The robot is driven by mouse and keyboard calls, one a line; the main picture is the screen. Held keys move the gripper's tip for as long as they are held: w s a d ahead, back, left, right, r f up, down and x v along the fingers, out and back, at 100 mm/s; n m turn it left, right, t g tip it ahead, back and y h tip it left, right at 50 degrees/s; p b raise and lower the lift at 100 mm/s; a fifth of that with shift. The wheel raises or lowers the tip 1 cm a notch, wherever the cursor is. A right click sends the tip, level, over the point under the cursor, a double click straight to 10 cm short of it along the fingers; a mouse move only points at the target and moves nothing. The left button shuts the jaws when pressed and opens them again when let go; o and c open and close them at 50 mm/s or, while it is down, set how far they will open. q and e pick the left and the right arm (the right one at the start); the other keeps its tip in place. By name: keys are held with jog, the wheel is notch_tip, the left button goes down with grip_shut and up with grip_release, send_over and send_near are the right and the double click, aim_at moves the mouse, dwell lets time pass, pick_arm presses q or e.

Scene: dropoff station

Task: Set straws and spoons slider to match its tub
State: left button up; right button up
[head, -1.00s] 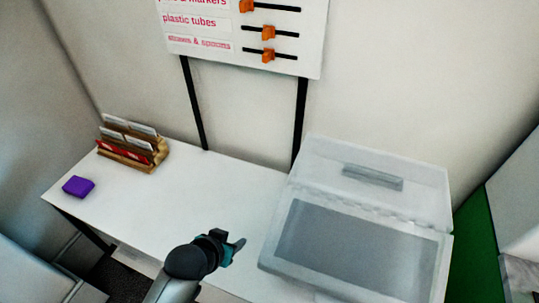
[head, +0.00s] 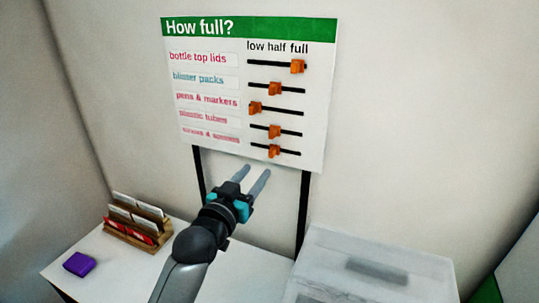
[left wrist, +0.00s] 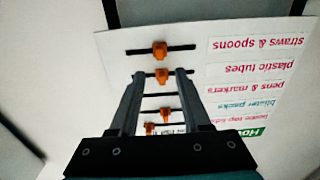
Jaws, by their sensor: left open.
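The "How full?" board (head: 178,100) stands above the table with several slider rows. The straws & spoons slider (head: 274,151) is the lowest, an orange knob near the middle of its black slot, under "half". It also shows in the left wrist view (left wrist: 160,49), upside down at the top. My left gripper (head: 252,174) is open and empty, below and in front of the board's lower edge, its fingers pointing up toward it. No contact with the knob can be seen. A translucent lidded tub (head: 380,248) stands on the table at right, cut off below; its label and contents cannot be read.
The plastic tubes slider (head: 274,131) sits close above, also near half. A wooden card holder (head: 137,232) and a purple block (head: 79,264) are on the table at left. Two black posts (head: 304,215) hold the board.

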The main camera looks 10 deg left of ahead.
aim_at(270, 155)
pick_arm(q)
jog(key=w, duration=0.3)
jog(key=w+d, duration=0.1)
jog(key=w, duration=0.5)
jog(key=shift+d, duration=0.4)
jog(key=shift+c, duration=0.2)
grip_shut()
jog(key=shift+f, duration=0.1)
dwell(0.7)
